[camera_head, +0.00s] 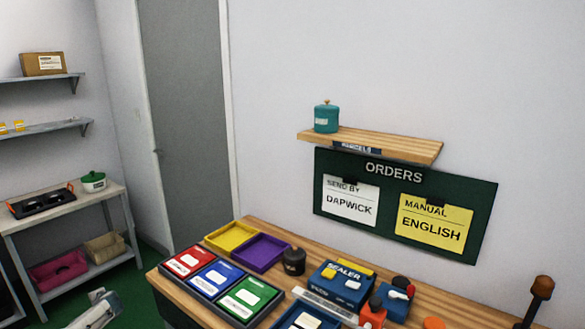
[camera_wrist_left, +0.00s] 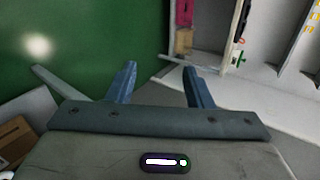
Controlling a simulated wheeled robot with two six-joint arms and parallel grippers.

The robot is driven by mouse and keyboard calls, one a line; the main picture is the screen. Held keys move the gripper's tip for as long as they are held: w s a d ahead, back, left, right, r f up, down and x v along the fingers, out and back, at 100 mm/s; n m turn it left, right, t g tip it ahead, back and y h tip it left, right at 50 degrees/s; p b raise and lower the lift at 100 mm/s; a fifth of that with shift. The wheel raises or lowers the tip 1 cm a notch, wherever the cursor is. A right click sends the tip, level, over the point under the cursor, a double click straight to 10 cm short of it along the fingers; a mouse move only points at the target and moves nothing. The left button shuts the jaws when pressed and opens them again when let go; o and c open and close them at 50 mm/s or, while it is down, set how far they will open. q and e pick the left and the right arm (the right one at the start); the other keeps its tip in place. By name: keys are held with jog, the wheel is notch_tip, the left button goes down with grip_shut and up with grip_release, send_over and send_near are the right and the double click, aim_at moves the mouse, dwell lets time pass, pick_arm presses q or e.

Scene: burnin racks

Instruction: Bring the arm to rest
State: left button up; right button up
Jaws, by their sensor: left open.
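My left gripper (camera_wrist_left: 160,76) shows in the left wrist view with its two blue-grey fingers spread apart and nothing between them. It is over green floor, with grey shelving beyond its fingers. In the head view, a pale part of what looks like my left arm (camera_head: 97,311) shows low at the left edge of the wooden bench (camera_head: 168,291), apart from it. My right gripper is in neither view.
The bench holds red (camera_head: 188,262), blue and green trays, a yellow tray (camera_head: 230,236), a purple tray (camera_head: 259,252) and a sealer (camera_head: 340,284). A grey shelf table (camera_head: 57,209) stands at left. Green floor (camera_head: 135,283) between them is open.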

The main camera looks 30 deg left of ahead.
pick_arm(q)
jog(key=s+d+f+m+t+h, duration=0.1)
jog(key=s+f, duration=0.3)
jog(key=s, duration=0.3)
jog(key=s+f+m+t, duration=0.1)
jog(key=s+f, duration=0.2)
jog(key=s, duration=0.3)
jog(key=s+d+f+h, duration=0.1)
jog(key=s+d+f, duration=0.2)
jog(key=d+f, duration=0.5)
jog(key=s+d+f+h, duration=0.2)
jog(key=d+f, duration=0.5)
jog(key=f, duration=0.1)
jog(key=s+d+f+n+h+b, duration=0.1)
jog(key=d+f, duration=0.7)
jog(key=d, duration=0.8)
jog(key=s+d+f+n+g+h+b, duration=0.1)
jog(key=d+f, duration=0.7)
jog(key=d, duration=0.9)
jog(key=s+d+f+n+h+b, duration=0.1)
jog(key=s+d+f+h, duration=0.3)
jog(key=d, duration=1.3)
notch_tip(320, 180, down, 4)
jog(key=shift+s+d+f+b, duration=0.15)
jog(key=shift+d+b, duration=0.05)
jog(key=shift+b, duration=0.65)
